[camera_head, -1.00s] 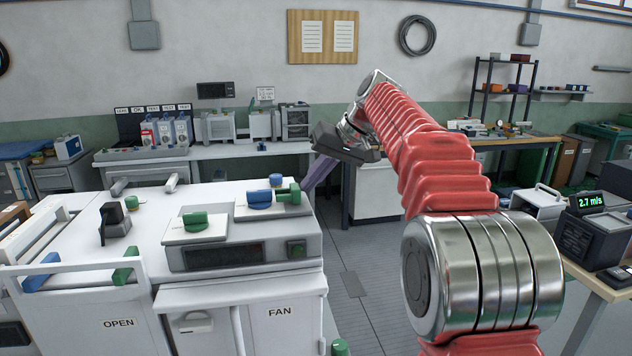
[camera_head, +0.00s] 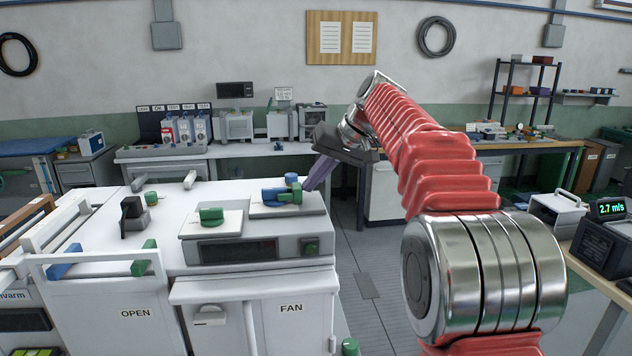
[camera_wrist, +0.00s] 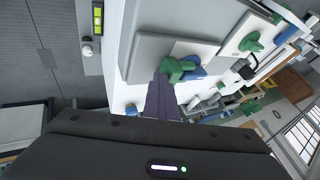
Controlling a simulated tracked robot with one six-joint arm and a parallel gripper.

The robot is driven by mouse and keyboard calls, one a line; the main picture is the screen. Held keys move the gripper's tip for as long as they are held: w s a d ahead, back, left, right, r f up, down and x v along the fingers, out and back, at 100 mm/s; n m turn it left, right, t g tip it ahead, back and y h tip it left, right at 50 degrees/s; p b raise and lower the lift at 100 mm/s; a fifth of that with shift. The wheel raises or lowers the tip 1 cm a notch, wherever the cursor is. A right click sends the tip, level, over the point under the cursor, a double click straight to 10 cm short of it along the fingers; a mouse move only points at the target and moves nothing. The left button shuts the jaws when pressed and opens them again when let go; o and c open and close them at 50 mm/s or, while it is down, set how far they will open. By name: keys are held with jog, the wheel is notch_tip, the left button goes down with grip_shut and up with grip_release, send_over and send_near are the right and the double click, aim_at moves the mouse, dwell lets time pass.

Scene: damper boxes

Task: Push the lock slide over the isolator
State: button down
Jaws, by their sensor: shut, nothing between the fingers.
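A light plate (camera_head: 310,203) on the right of the white box's top carries a low blue knob (camera_head: 276,195). The pictures do not settle which is the lock slide and which the isolator. My gripper (camera_head: 309,186) is shut and empty, its dark purple fingers pointing down beside the upright part. In the wrist view the fingertips (camera_wrist: 160,76) are close to the green part; whether they touch is unclear.
A second plate with a green knob (camera_head: 211,215) lies to the left. A black lever (camera_head: 131,210) and white handles stand further left on the box. The box's front reads OPEN and FAN (camera_head: 291,308). Grey floor (camera_head: 365,285) is free to the right.

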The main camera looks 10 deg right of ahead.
jog(key=shift+d, duration=0.25)
jog(key=s+d+r, duration=0.4)
jog(key=d+r, duration=0.3)
jog(key=r, duration=0.1)
jog(key=shift+s+d, duration=0.2)
jog(key=shift+d, duration=0.2)
